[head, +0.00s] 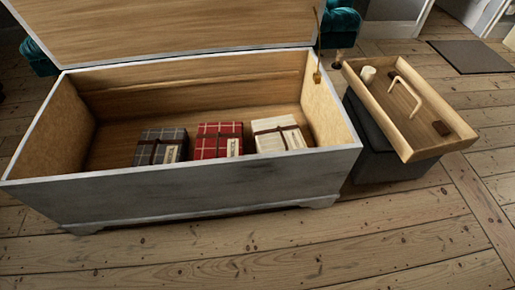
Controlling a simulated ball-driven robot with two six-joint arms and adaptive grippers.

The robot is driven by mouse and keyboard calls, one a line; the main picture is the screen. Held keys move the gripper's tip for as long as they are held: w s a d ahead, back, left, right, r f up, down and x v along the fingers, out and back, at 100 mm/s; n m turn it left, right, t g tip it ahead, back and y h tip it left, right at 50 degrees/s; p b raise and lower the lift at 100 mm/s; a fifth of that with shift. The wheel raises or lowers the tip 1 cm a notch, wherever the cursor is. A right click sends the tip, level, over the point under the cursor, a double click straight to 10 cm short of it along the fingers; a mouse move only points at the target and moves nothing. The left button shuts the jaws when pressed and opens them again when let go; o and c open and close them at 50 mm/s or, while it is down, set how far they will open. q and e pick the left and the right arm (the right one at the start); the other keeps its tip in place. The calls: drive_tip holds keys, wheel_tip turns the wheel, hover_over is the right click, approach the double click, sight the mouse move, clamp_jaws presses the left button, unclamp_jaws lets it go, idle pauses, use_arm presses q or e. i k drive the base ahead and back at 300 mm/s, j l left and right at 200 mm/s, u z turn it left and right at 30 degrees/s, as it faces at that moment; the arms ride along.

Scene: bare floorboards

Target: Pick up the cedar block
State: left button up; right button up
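A small dark brown block (440,128), which looks like the cedar block, lies in the near right corner of a wooden tray (421,148). The tray rests on a dark grey ottoman (380,164) to the right of the chest. Neither of my grippers is in the head view.
An open chest (200,188) with a raised lid (170,28) holds a grey plaid bundle (150,146), a red plaid bundle (212,140) and a cream bundle (277,134). The tray also holds a pale cylinder (368,74) and an arched piece (422,90). The front floor is clear.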

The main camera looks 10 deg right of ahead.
sight(440, 128)
drive_tip(key=z, duration=1.7)
drive_tip(key=i+l, duration=0.45)
drive_tip(key=l, duration=0.2)
drive_tip(key=i+l+u, duration=0.15)
drive_tip(key=l+u, duration=0.25)
drive_tip(key=i+l+u, duration=0.15)
drive_tip(key=u, duration=0.25)
drive_tip(key=l+u, duration=0.45)
drive_tip(key=i, duration=0.05)
